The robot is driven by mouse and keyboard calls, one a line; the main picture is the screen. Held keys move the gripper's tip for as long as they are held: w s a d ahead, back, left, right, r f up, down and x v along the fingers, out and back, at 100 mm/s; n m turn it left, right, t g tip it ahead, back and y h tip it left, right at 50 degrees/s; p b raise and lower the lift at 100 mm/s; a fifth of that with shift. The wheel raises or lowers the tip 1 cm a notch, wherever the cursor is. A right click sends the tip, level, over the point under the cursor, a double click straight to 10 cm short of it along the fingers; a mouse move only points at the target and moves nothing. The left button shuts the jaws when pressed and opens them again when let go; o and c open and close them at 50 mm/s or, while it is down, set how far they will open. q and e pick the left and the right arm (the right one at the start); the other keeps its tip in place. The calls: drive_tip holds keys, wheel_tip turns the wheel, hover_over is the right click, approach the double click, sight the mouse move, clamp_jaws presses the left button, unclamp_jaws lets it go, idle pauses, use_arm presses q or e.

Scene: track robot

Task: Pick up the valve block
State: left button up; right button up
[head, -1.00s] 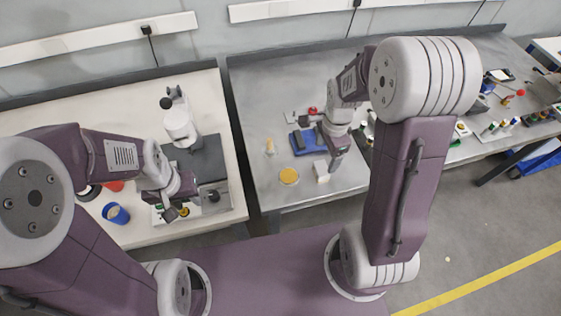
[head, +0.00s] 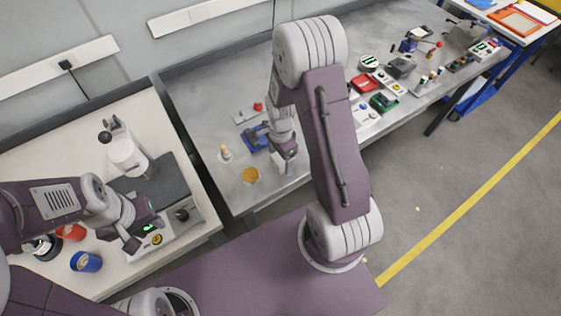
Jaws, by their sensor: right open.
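My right gripper (head: 287,168) is open and points down low over the front part of the grey metal table. A small pale block (head: 278,162), which looks like the valve block, is at its fingers and mostly hidden by them. I cannot tell whether the fingers touch it. A blue holder (head: 254,139) lies just behind and left of the gripper. My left gripper (head: 133,243) hangs over the front of the white table, beside a grey device; its fingers are too small to read.
A yellow disc (head: 250,175) and a small upright pale peg (head: 225,152) stand left of the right gripper. The grey device (head: 180,213), a blue cup (head: 86,261) and a red cup (head: 72,231) are on the white table. Several devices crowd the metal table's right part.

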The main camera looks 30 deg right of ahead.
drive_tip(key=shift+w+f, duration=0.1)
drive_tip(key=shift+f, duration=0.65)
clamp_jaws()
wheel_tip(320, 180, up, 4)
drive_tip(key=shift+w+r, duration=0.1)
drive_tip(key=s+d+r, duration=0.2)
drive_tip(key=d+r, duration=0.5)
drive_tip(key=d, duration=0.4)
drive_tip(key=shift+s+d, duration=0.2)
